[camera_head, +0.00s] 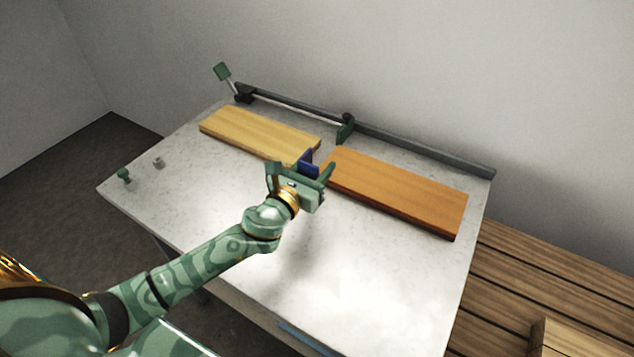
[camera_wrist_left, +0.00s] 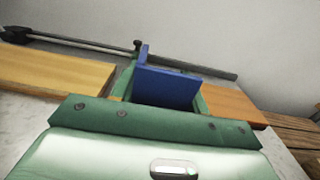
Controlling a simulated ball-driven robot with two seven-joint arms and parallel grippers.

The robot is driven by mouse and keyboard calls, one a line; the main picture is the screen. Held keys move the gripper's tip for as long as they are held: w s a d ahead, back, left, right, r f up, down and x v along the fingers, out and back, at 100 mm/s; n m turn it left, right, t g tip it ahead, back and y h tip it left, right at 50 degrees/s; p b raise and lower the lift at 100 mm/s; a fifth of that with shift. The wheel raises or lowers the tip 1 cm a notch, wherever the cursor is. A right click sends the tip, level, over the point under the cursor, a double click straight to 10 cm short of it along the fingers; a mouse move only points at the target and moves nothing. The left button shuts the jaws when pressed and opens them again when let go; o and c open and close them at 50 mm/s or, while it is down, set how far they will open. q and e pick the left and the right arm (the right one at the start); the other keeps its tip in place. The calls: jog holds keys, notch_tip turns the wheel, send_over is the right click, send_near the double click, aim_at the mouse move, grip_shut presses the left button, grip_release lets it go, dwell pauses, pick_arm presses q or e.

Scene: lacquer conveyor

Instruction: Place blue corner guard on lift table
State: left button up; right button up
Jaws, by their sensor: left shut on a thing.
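The blue corner guard (camera_head: 308,166) is held in my left gripper (camera_head: 312,177), which is shut on it. In the left wrist view the guard (camera_wrist_left: 168,88) shows as a flat blue panel with a second face rising at its left edge. The green fingers partly hide it. The gripper is over the pale speckled table (camera_head: 330,285), at the gap between a light yellow board (camera_head: 258,134) and an orange-brown board (camera_head: 400,188). I cannot tell whether the guard touches either board. Which surface is the lift table is not clear from the pictures. My right gripper is not in view.
A green-ended lever (camera_head: 222,72) stands at the back left. Small fittings (camera_head: 123,174) sit at the left edge. Wooden slats (camera_head: 540,285) lie right of the table. The table's front is clear.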

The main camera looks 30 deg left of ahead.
pick_arm(q)
jog(key=shift+w+f, duration=0.2)
jog(key=shift+f, duration=0.1)
jog(key=f+b, duration=0.3)
jog(key=f, duration=0.1)
jog(key=shift+w+a, duration=0.15)
jog(key=shift+w, duration=0.15)
jog(key=shift+r, duration=0.2)
jog(key=shift+f, duration=0.1)
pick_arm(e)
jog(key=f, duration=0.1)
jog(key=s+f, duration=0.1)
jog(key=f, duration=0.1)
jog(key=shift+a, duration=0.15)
pick_arm(q)
jog(key=o, duration=0.6)
jog(key=shift+f, duration=0.1)
jog(key=o, duration=0.4)
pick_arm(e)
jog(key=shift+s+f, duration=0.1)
